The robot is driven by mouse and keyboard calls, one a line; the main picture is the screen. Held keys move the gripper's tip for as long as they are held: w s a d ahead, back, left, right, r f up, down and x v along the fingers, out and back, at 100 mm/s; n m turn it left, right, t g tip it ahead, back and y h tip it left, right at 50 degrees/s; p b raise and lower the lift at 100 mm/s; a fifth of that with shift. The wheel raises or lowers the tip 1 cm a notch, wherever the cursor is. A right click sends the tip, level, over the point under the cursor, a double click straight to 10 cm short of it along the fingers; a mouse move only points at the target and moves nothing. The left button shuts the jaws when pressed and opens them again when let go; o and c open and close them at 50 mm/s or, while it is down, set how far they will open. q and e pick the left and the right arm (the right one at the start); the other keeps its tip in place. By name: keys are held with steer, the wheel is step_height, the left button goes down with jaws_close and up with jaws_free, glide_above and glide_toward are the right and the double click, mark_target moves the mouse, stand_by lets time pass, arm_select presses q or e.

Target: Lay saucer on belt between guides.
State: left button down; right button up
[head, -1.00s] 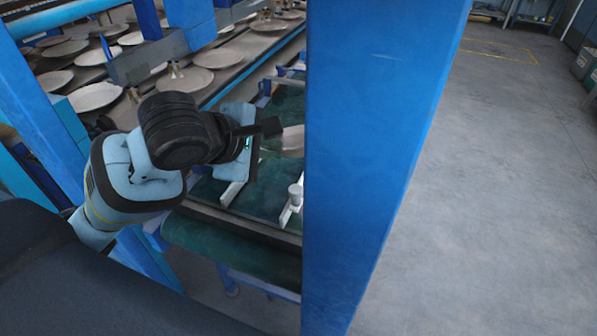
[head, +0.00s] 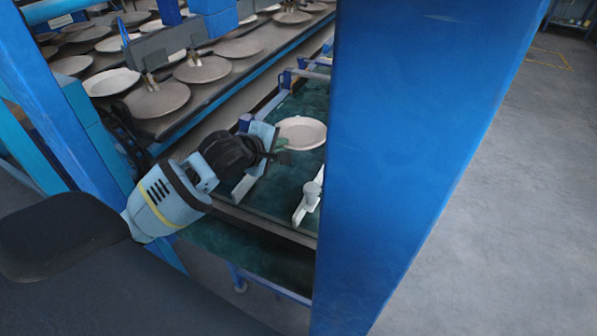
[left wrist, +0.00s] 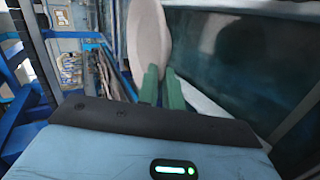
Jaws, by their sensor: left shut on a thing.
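The pale saucer (head: 302,131) shows over the dark green belt (head: 283,182), left of the blue post. In the left wrist view the saucer (left wrist: 148,38) rises beyond the green fingers. My left gripper (head: 283,145) is shut on the saucer's near left rim. The fingers also show in the left wrist view (left wrist: 161,84). The pale left guide (head: 245,186) lies on the belt below the gripper. The right guide (head: 303,208) is partly hidden by the post. I cannot tell whether the saucer touches the belt. My right gripper is out of view.
A wide blue post (head: 405,150) stands just right of the belt and hides part of it. A conveyor rack (head: 215,98) with several plates runs along the upper left. Open grey floor (head: 500,200) lies right of the post.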

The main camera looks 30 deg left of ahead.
mark_target(278, 186)
arm_select(q)
steer(key=shift+w+a+f, duration=0.35)
steer(key=shift+a+f, duration=0.4)
steer(key=shift+f, duration=0.1)
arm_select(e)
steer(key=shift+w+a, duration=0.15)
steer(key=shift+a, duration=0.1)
